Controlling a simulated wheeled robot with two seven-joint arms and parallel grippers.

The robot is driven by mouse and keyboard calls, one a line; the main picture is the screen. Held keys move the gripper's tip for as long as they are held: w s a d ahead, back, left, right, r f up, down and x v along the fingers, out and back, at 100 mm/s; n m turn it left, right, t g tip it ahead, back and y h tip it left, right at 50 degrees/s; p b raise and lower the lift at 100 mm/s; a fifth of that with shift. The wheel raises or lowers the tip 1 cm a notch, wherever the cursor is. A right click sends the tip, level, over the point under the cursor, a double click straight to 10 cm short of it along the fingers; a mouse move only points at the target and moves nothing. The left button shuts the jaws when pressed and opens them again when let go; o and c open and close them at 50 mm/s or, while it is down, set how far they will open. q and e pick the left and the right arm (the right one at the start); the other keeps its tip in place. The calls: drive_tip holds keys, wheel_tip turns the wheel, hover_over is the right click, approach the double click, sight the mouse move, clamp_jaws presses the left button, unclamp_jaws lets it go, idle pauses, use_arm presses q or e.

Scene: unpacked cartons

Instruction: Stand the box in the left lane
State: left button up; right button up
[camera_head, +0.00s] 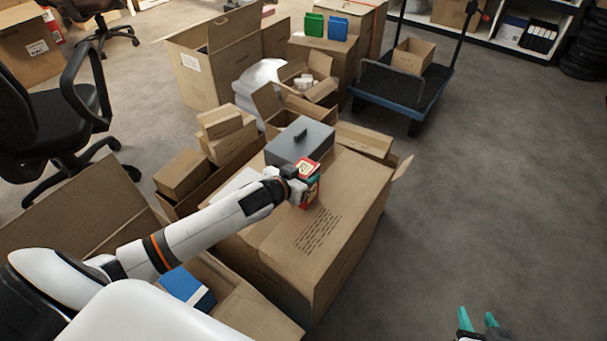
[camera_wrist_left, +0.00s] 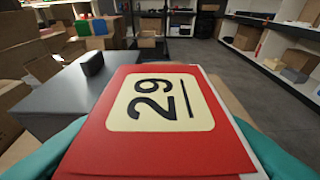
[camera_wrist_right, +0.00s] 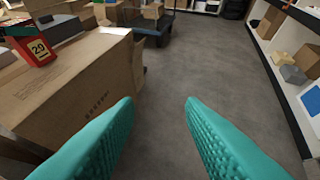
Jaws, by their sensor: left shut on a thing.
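A red box (camera_head: 311,191) with a cream number label is held over the large carton (camera_head: 330,225), just in front of the grey lidded case (camera_head: 302,139). My left gripper (camera_head: 300,180) is shut on it. In the left wrist view the red box (camera_wrist_left: 110,120) fills the front, between teal fingers at both sides. In the right wrist view the red box (camera_wrist_right: 30,45) looks about upright; I cannot tell whether its base touches the carton. My right gripper (camera_head: 478,322) is open and empty over the floor. I cannot make out a marked left lane.
Open cartons and smaller boxes (camera_head: 183,175) crowd the left and back of the large carton. A green bin (camera_head: 314,25) and a blue bin (camera_head: 338,29) stand on a far carton. A blue cart (camera_head: 400,90) stands behind. The floor (camera_head: 480,190) at right is clear.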

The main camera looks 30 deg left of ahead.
use_arm(q)
drive_tip(key=shift+f, duration=0.15)
drive_tip(key=o, duration=1.1)
